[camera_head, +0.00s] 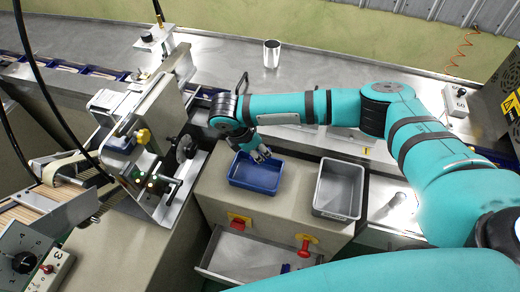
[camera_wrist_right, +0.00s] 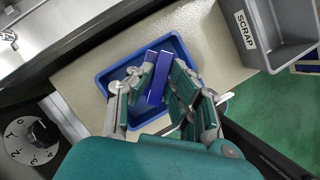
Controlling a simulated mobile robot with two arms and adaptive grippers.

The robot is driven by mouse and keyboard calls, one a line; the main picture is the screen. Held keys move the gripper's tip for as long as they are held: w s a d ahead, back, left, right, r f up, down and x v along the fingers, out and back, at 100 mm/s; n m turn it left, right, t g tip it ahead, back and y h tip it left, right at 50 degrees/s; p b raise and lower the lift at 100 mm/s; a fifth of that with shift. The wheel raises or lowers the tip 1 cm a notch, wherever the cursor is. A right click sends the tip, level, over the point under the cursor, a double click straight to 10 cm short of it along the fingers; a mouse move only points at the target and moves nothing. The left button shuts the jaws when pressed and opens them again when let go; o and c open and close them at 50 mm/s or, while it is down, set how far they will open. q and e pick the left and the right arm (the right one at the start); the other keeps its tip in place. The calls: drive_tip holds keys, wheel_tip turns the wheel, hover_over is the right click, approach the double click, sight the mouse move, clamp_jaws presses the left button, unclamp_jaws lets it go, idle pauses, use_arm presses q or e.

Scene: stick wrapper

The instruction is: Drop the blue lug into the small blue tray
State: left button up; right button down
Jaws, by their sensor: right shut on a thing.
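The small blue tray (camera_head: 256,187) sits on the beige cabinet top in the head view; it also shows in the right wrist view (camera_wrist_right: 104,80). My right gripper (camera_head: 262,156) is over the tray's far part in the head view. In the right wrist view, my right gripper (camera_wrist_right: 160,85) is shut on the blue lug (camera_wrist_right: 158,78), a blue-violet block held between its fingers, with the tray behind it. The lug is too small or hidden to make out in the head view. The gap between lug and tray floor is hard to judge. My left gripper is not in view.
A grey bin (camera_head: 339,188) stands right of the tray; its label reads SCRAP in the right wrist view (camera_wrist_right: 262,32). The wrapper machine (camera_head: 135,130) stands close on the left. A metal cup (camera_head: 272,54) stands on the back counter. An open drawer (camera_head: 250,258) is below.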

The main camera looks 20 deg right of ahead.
drive_tip(key=shift+r, duration=0.1)
drive_tip(key=c, duration=1.7)
unclamp_jaws()
drive_tip(key=shift+s, duration=0.1)
drive_tip(key=o, duration=0.4)
drive_tip(key=shift+o, duration=0.6)
drive_tip(key=shift+r, duration=0.1)
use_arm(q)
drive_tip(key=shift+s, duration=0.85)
use_arm(e)
drive_tip(key=v, duration=1.1)
drive_tip(key=shift+a+r, duration=0.2)
drive_tip(key=shift+r, duration=0.15)
drive_tip(key=shift+s, duration=0.1)
